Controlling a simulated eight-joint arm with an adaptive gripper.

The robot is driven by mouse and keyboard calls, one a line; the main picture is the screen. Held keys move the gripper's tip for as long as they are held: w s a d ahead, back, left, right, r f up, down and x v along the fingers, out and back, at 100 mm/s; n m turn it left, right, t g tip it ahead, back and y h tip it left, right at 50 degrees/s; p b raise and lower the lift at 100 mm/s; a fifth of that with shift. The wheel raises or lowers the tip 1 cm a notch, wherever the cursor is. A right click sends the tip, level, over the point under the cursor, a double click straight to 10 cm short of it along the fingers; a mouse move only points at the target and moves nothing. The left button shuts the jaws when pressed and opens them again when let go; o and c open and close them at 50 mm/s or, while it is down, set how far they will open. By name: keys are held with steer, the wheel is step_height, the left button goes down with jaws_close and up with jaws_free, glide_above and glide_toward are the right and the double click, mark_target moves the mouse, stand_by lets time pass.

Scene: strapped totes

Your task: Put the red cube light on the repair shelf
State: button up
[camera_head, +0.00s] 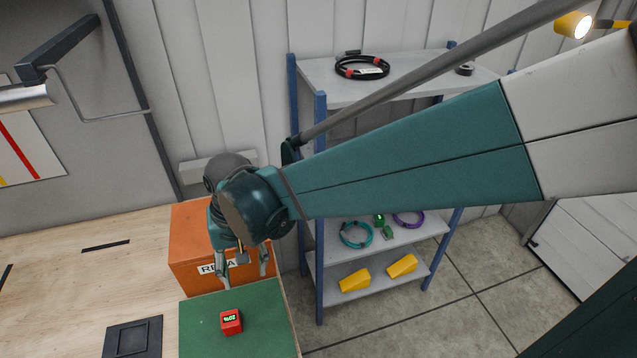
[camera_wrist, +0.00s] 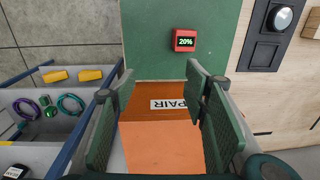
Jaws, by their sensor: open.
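The red cube light (camera_head: 231,322) sits on the green mat (camera_head: 265,312) on the wooden table; its face shows "20%". In the wrist view the cube (camera_wrist: 185,41) lies on the mat, beyond the fingers. An orange box-like stand (camera_head: 195,232) stands behind the mat, with a white label partly hidden by my gripper. In the wrist view the label's visible letters read "PAIR" on the orange stand (camera_wrist: 160,150). My gripper (camera_head: 246,275) is open and empty, in front of the orange stand, apart from the cube. Its fingers (camera_wrist: 160,75) spread wide in the wrist view.
A blue-posted grey shelf rack (camera_head: 320,215) stands right of the table, holding a black cable (camera_head: 362,68), coloured rings and yellow wedges (camera_head: 355,281). A dark square panel (camera_head: 133,338) is left of the mat. The wooden table top left is mostly clear.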

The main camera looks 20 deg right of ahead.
steer(key=s+d+r+t, duration=0.2)
steer(key=d+r, duration=0.1)
steer(key=d, duration=0.5)
steer(key=s+d+r+t, duration=0.1)
steer(key=d+r, duration=0.3)
steer(key=d, duration=0.4)
steer(key=s+d+r+t, duration=0.2)
steer(key=d+r+t, duration=0.2)
steer(key=d, duration=0.4)
steer(key=shift+s+d+r+h, duration=0.15)
steer(key=shift+s+r+h, duration=0.1)
steer(key=shift+s+h, duration=0.15)
steer(key=shift+o, duration=0.5)
steer(key=shift+w, duration=0.1)
steer(key=m+g+h, duration=0.1)
steer(key=m+g, duration=0.6)
steer(key=m, duration=1)
glide_above(227, 320)
steer(key=f, duration=2)
steer(key=shift+w+d+f+b, duration=0.3)
steer(key=shift+f, duration=0.1)
steer(key=shift+s+a+f+m, duration=0.25)
steer(key=shift+a+f+m, duration=0.15)
steer(key=shift+m, duration=0.1)
steer(key=shift+f, duration=0.15)
